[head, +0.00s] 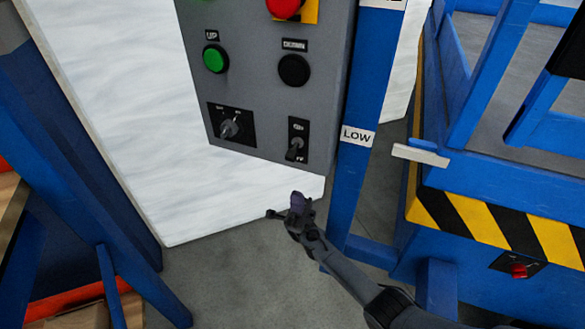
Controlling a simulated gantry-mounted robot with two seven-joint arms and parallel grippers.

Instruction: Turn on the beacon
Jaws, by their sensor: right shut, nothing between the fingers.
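A grey control panel (270,60) hangs at the top centre of the head view. Near its bottom right is a toggle switch (296,146) on a black plate, its lever pointing down toward a label that seems to read OFF. A rotary selector (230,127) sits to its left. No beacon lamp is seen, and no label readable here names the beacon. My right gripper (298,202) is below the panel's lower edge, apart from the toggle, shut and empty. My left gripper is not in view.
A green UP button (215,58), a black DOWN button (293,70) and a red button (284,6) are above the switches. A blue post (358,170) marked LOW stands right of the panel. A blue frame with a striped edge (475,220) fills the right.

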